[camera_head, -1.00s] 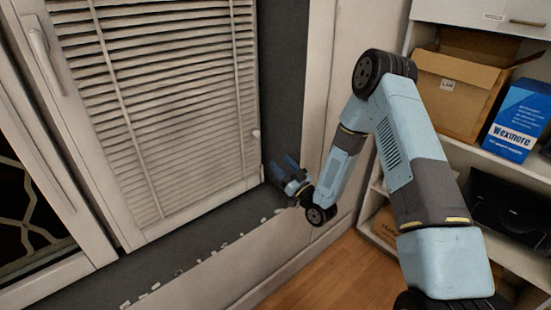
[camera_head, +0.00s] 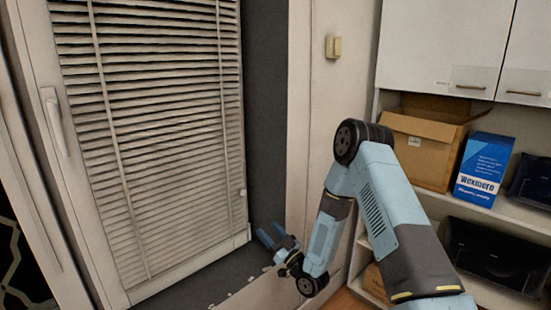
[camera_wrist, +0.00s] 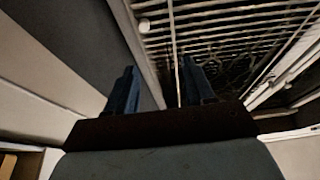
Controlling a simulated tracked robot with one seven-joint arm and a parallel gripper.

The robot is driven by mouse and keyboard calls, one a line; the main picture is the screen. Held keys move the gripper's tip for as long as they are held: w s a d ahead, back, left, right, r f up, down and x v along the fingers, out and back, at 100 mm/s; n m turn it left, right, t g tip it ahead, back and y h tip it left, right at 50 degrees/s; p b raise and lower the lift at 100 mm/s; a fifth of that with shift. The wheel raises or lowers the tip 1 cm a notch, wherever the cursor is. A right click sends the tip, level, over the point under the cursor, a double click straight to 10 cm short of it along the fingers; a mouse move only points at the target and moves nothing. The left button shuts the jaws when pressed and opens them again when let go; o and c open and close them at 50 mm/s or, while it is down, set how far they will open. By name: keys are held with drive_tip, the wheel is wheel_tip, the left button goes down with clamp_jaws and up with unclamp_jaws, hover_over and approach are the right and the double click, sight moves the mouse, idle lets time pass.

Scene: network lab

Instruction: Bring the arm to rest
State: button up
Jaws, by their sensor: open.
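My gripper (camera_head: 270,237) is at the end of my bent blue and grey arm, over the dark window sill (camera_head: 205,280) near the lower right corner of the window. Its two blue fingers point toward the window and stand apart with nothing between them. In the wrist view my gripper (camera_wrist: 158,88) also shows open and empty, with the blinds (camera_wrist: 230,30) beyond the fingers. I cannot tell how close the fingertips are to the window frame.
The window with lowered blinds (camera_head: 165,130) fills the left side. A shelf unit at the right holds an open cardboard box (camera_head: 425,150), a blue box (camera_head: 484,170) and dark equipment (camera_head: 490,258). White cabinet doors (camera_head: 440,45) are above. A light switch (camera_head: 334,47) is on the wall.

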drive_tip(key=w+d+r+n+g+h, duration=0.1)
drive_tip(key=w+d+r+g+h, duration=0.15)
drive_tip(key=r, duration=0.35)
drive_tip(key=w+d+r+g+h, duration=0.1)
drive_tip(key=w+d+r+h, duration=0.25)
drive_tip(key=r, duration=0.35)
drive_tip(key=s+d+r+m+h, duration=0.3)
drive_tip(key=s+d+r+h, duration=0.3)
drive_tip(key=d+r, duration=0.35)
drive_tip(key=s+d+r+m+g+h, duration=0.2)
drive_tip(key=s+d+r, duration=0.2)
drive_tip(key=s, duration=0.4)
drive_tip(key=s+d+r+m+g+h, duration=0.2)
drive_tip(key=s+d+r, duration=0.15)
drive_tip(key=s, duration=0.35)
drive_tip(key=s+d+r+m+g, duration=0.1)
drive_tip(key=s+d+m+g, duration=0.1)
drive_tip(key=s, duration=1.7)
drive_tip(key=shift+s+d+r+m+g, duration=0.15)
drive_tip(key=shift+d+m+g, duration=0.1)
drive_tip(key=shift+m+g, duration=0.25)
drive_tip(key=shift+c, duration=0.4)
